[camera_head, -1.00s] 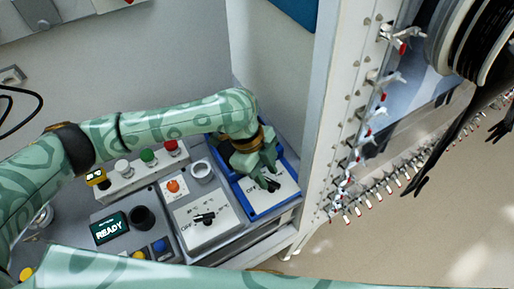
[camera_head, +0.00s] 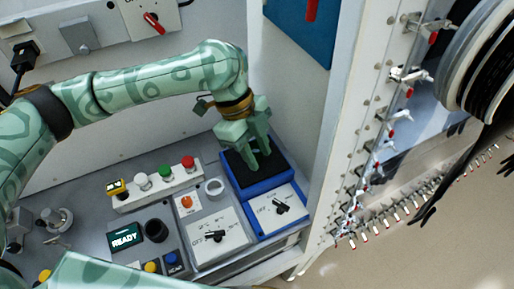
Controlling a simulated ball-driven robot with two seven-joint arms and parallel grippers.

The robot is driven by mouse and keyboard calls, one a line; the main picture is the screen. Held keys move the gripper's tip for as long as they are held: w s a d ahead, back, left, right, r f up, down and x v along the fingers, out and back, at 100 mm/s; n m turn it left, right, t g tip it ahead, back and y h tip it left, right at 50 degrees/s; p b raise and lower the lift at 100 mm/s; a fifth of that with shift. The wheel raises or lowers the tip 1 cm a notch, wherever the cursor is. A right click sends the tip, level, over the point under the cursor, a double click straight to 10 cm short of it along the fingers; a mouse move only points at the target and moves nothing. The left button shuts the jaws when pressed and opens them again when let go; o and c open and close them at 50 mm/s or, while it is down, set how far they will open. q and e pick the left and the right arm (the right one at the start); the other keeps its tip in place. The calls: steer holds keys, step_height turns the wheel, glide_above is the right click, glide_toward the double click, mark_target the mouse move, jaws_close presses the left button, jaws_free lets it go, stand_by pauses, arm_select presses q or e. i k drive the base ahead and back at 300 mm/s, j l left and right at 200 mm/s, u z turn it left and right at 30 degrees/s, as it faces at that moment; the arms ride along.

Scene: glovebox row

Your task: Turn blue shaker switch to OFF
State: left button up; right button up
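The blue shaker (camera_head: 257,187) stands at the right end of the bench, with a black top and a white front panel. Its black switch knob (camera_head: 281,207) sits on that panel, with lettering to its left that is too small to read surely. The knob lies slanted; I cannot tell which mark it points at. My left gripper (camera_head: 260,160) is over the shaker's black top, behind the switch and apart from it. Its two fingers point down with a gap between them and nothing held. My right gripper is not in view.
A grey unit with a similar black knob (camera_head: 208,236) stands left of the shaker. Red, green and white buttons (camera_head: 165,174) line a box behind it. A READY display (camera_head: 124,237) is further left. A white frame with clamps (camera_head: 358,170) rises close on the right.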

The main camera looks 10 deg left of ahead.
mark_target(281, 205)
steer(key=k+l, duration=0.8)
steer(key=l, duration=0.1)
